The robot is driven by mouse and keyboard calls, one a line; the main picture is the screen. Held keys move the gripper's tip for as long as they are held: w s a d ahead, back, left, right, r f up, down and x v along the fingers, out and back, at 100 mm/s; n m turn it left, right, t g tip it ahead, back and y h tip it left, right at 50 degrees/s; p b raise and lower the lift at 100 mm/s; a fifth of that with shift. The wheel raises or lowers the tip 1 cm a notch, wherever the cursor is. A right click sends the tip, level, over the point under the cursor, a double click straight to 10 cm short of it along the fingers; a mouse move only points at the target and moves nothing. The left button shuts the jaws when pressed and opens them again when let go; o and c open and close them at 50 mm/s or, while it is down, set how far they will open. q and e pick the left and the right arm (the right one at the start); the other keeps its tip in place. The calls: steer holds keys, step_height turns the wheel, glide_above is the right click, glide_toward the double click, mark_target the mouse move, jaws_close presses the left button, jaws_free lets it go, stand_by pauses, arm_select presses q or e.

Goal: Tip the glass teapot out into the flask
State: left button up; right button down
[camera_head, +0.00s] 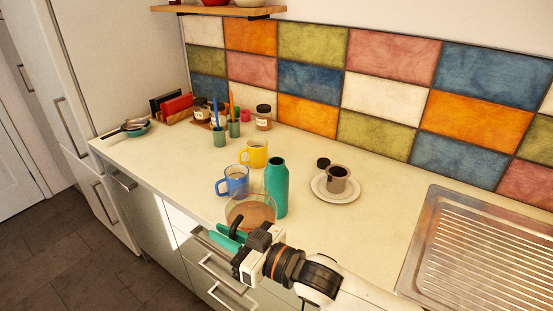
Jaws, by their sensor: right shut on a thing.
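The glass teapot (250,211) is a clear, rounded vessel with brown liquid in it, near the counter's front edge. My right gripper (232,239) is shut on it from the near side, and the gripper hides its lower near part. I cannot tell whether the teapot is clear of the counter. The flask (277,187) is tall, teal and upright, with its narrow mouth open at the top. It stands just right of the teapot, which overlaps it in the view. My left gripper is not in view.
A blue mug (233,181) and a yellow mug (255,154) stand behind the teapot. A grey cup (338,180) sits on a saucer (320,187) to the right, beside a small black lid (323,163). A metal sink drainer (480,250) lies at right. The counter between is clear.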

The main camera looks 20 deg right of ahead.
mark_target(230, 202)
steer(key=shift+w+d+r+m+g+p, duration=0.15)
steer(key=shift+w+d+r+m+p, duration=0.35)
steer(key=shift+w+r+m+p, duration=0.65)
steer(key=shift+w+d+r+m+g+p, duration=0.2)
steer(key=shift+d+r+m+p, duration=0.4)
steer(key=shift+r, duration=1.05)
steer(key=shift+w+d+r+m+g+p, duration=0.15)
steer(key=shift+w+d+r+m+p, duration=0.45)
steer(key=shift+r+p, duration=0.65)
steer(key=shift+w+d+r+m+p, duration=0.15)
steer(key=shift+w+r+m+p, duration=0.15)
steer(key=shift+r, duration=0.3)
steer(key=shift+w+d+r+m+p, duration=0.15)
steer(key=shift+w+r, duration=0.2)
steer(key=shift+r, duration=0.25)
steer(key=shift+w+r, duration=0.1)
steer(key=shift+r, duration=0.1)
steer(key=shift+r, duration=0.1)
steer(key=shift+w+d+r, duration=0.1)
steer(key=shift+w+r, duration=0.05)
steer(key=shift+w+d+r+m+p, duration=0.1)
steer(key=shift+r+m+p, duration=0.2)
